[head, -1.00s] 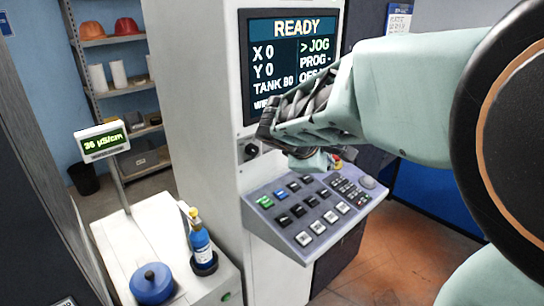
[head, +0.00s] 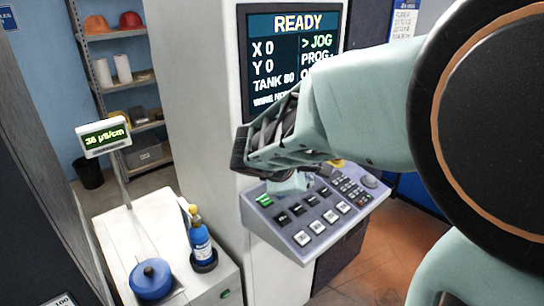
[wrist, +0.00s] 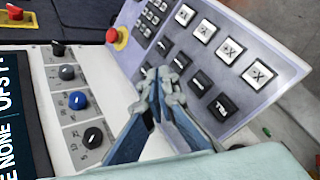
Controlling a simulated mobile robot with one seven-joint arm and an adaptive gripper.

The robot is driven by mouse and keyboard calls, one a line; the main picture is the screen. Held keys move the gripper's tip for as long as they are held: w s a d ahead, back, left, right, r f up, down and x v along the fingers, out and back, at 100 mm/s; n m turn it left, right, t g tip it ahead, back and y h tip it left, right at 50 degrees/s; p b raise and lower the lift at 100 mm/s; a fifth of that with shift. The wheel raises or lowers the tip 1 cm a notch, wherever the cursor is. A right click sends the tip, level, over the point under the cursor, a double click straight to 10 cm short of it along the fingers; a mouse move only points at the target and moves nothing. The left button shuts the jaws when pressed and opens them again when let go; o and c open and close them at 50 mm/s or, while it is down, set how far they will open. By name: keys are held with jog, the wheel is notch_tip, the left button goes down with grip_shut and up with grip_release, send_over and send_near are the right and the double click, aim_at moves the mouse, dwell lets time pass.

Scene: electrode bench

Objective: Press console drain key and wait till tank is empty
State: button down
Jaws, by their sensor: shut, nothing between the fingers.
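The console keypad (head: 332,229) slopes below the screen, with a green key (head: 264,200), dark keys and a row of white keys (head: 301,239). I cannot tell which is the drain key. The screen (head: 273,75) reads READY, X 0, Y 0 and TANK 80; my arm hides its lower right. My gripper (head: 290,184) is shut and empty over the upper left keys, hiding some. In the wrist view its fingertips (wrist: 158,80) are beside a column of dark keys (wrist: 181,63); I cannot tell whether they touch.
A red emergency button (wrist: 117,38) and round knobs (wrist: 78,100) are near my gripper. To the left, a white cabinet (head: 199,288) bears a blue bottle (head: 200,243), a blue round container (head: 151,280) and a 36 µS/cm display (head: 103,137). Shelves (head: 130,87) stand behind.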

jog(key=b, duration=0.4)
send_over(299, 212)
notch_tip(299, 212, down, 6)
jog(key=shift+s+d+f, duration=0.1)
jog(key=shift+f, duration=0.05)
jog(key=shift+f+b, duration=0.5)
jog(key=shift+b, duration=0.15)
dwell(0.5)
jog(key=shift+w+f+b, duration=0.2)
jog(key=shift+f+b, duration=0.2)
jog(key=shift+b, duration=0.15)
jog(key=shift+a+f+b, duration=0.2)
jog(key=shift+f+b, duration=0.2)
jog(key=shift+b, duration=0.05)
dwell(0.4)
jog(key=shift+r, duration=0.1)
jog(key=shift+d+r+p, duration=0.1)
jog(key=shift+r+p, duration=0.5)
jog(key=shift+r, duration=0.15)
